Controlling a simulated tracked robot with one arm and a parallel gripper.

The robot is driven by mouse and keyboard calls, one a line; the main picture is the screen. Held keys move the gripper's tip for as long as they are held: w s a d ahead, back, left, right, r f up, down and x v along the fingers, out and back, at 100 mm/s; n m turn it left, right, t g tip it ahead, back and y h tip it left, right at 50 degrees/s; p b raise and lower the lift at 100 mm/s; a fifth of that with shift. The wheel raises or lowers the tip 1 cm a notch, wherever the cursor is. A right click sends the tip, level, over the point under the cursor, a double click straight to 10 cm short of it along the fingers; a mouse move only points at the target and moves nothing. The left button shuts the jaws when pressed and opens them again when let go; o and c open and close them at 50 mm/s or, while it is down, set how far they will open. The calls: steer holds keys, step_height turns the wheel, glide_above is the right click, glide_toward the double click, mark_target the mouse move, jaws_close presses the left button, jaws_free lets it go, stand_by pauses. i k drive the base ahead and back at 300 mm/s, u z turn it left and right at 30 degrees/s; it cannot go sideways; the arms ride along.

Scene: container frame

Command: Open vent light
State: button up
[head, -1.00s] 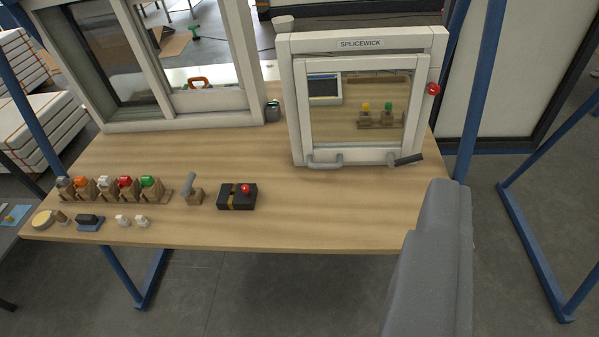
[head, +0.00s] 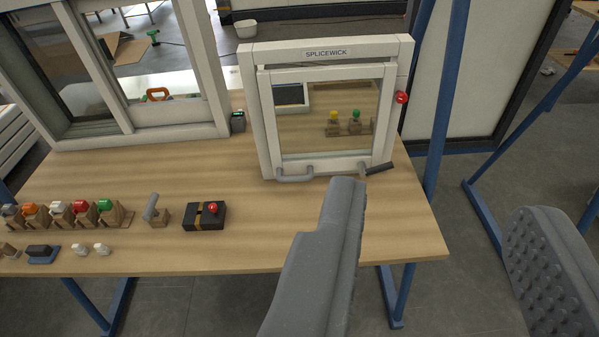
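The vent light (head: 260,110) is a small glazed white sash in a white frame marked SPLICEWICK, standing at the back right of the wooden table. Its sash looks closed in the frame. A grey bow handle (head: 294,174) sits at the bottom left of the sash. A dark lever handle (head: 378,169) sits at the bottom right, tilted slightly up to the right. My gripper (head: 440,198) is open and empty, its two grey fingers wide apart. The left fingertip shows just below the lever in the picture; I cannot tell whether they touch. The right finger is beyond the table's right edge.
A larger white sliding window (head: 140,139) stands to the left. A red knob (head: 401,97) is on the frame's right side. A black box with a red button (head: 205,216), a small lever (head: 155,213) and several coloured switches (head: 68,212) lie front left. Blue posts (head: 443,90) rise at right.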

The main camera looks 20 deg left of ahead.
mark_target(387, 71)
steer(key=i, duration=0.85)
steer(key=u, duration=0.05)
